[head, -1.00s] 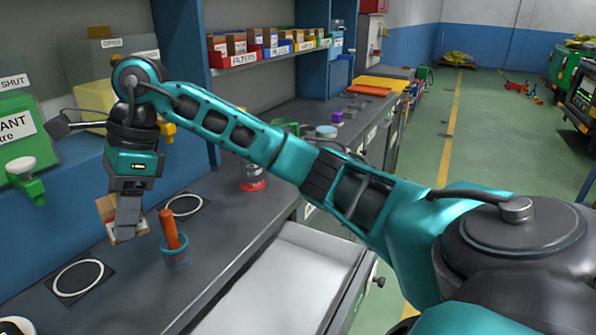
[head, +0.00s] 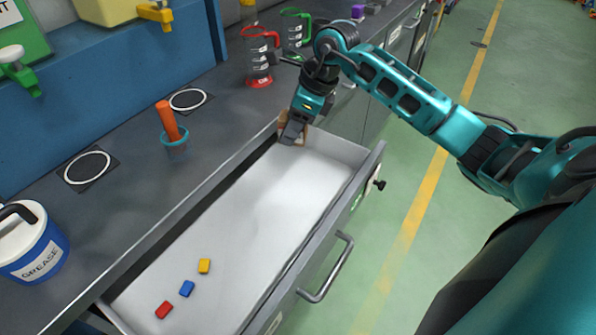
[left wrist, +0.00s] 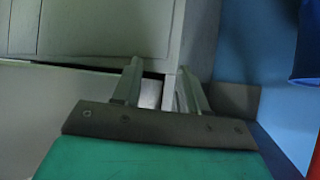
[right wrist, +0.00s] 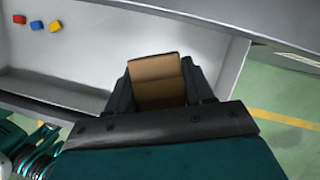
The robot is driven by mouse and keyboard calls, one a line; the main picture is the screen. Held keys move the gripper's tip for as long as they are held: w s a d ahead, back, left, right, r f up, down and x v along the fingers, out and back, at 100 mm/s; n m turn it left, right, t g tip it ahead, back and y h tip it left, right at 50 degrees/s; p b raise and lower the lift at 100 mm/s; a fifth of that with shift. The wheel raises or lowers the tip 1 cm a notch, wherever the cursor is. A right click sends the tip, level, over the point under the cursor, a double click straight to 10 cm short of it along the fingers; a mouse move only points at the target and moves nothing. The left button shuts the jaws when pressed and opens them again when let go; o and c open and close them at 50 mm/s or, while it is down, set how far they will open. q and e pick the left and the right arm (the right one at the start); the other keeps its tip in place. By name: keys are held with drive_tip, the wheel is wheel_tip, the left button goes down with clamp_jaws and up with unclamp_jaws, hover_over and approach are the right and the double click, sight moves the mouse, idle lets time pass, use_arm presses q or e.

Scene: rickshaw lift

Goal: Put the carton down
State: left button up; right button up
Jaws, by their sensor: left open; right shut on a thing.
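The small brown carton (head: 300,131) is held in my right gripper (head: 291,136) at the far end of the open drawer (head: 240,220). In the right wrist view the carton (right wrist: 157,76) sits between the two fingers, with the drawer's pale floor beyond it. I cannot tell whether the carton touches the drawer floor. My left gripper (left wrist: 160,95) shows only in the left wrist view, open and empty, near grey cabinet panels.
Red, blue and yellow blocks (head: 187,289) lie at the drawer's near end. The drawer's middle is clear. On the counter stand a grease tub (head: 30,245), a cup with an orange handle (head: 173,140), and jugs (head: 259,60). Two ringed mats (head: 91,168) lie there.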

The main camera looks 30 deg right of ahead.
wheel_tip(320, 180, down, 15)
drive_tip(key=shift+r+b, duration=0.15)
drive_tip(key=shift+b, duration=0.15)
drive_tip(key=shift+f, duration=0.25)
drive_tip(key=o, duration=1.2)
drive_tip(key=shift+r, duration=0.1)
drive_tip(key=shift+c, duration=0.2)
drive_tip(key=shift+d+r, duration=0.15)
drive_tip(key=shift+r, duration=0.35)
drive_tip(key=v, duration=1.1)
drive_tip(key=shift+s+p, duration=0.15)
drive_tip(key=shift+p, duration=0.25)
